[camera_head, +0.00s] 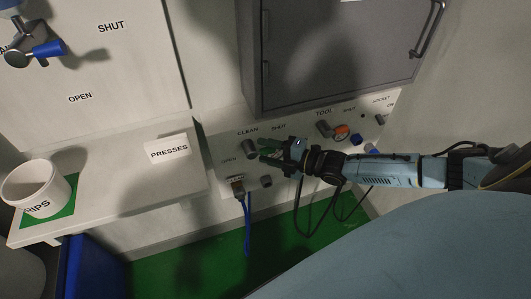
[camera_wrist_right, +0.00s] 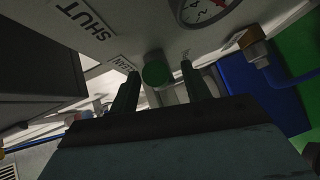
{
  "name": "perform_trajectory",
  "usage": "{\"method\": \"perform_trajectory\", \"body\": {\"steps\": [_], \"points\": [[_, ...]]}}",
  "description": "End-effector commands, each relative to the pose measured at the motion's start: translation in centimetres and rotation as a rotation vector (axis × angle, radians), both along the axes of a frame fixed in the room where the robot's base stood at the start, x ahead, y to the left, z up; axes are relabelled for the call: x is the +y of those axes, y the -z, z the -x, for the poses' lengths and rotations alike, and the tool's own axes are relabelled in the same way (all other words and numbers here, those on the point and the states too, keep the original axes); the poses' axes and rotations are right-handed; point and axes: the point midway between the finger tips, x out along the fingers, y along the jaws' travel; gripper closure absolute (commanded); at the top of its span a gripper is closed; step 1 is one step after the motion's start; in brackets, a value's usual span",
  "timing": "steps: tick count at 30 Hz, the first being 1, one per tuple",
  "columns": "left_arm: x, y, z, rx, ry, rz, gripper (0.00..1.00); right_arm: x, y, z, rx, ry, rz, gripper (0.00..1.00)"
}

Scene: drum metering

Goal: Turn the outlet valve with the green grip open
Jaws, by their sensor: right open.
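The outlet valve has a grey body (camera_head: 249,149) on the low white panel, with CLEAN and SHUT labels above it and an OPEN label at its lower left. Its round green grip (camera_wrist_right: 157,72) shows in the right wrist view, between my open fingers and a little beyond their tips, with gaps on both sides. My right gripper (camera_head: 271,150) reaches in from the right and is beside the valve body; in the head view its dark green fingers largely hide the grip. I cannot tell whether a finger touches it. My left gripper is not in view.
An orange-gripped valve (camera_head: 341,131) sits right of my gripper under the TOOL label. A brass-coloured fitting (camera_head: 237,187) with a blue hose hangs below the valve. A grey cabinet (camera_head: 330,50) stands above. A blue-gripped valve (camera_head: 48,50) and a white bucket (camera_head: 28,187) are at left.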

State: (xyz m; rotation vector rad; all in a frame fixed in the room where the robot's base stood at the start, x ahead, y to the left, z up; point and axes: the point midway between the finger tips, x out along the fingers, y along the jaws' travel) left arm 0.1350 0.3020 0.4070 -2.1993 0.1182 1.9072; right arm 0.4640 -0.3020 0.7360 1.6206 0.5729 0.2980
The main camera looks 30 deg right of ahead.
Motion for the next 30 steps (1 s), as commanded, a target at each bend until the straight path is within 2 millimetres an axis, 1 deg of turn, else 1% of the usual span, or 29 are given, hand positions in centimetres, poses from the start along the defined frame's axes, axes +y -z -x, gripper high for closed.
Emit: {"method": "perform_trajectory", "body": {"steps": [4,12,14,22,23,30], "points": [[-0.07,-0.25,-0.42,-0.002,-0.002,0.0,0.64,0.35,0.1,-0.67,0.0,0.001,0.001,0.52],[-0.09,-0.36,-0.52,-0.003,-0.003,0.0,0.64,0.4,0.11,-0.72,0.001,0.001,0.001,0.52],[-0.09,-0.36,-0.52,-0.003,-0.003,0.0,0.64,0.41,0.1,-0.72,0.001,0.001,0.001,0.59],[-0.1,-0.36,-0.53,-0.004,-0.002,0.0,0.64,0.41,0.11,-0.71,0.001,0.001,0.001,0.94],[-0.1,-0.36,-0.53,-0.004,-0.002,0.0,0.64,0.41,0.11,-0.71,0.001,0.001,0.001,0.96],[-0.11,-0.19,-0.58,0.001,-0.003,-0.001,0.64,0.4,0.27,-0.69,-0.004,0.001,-0.015,0.96]]}}
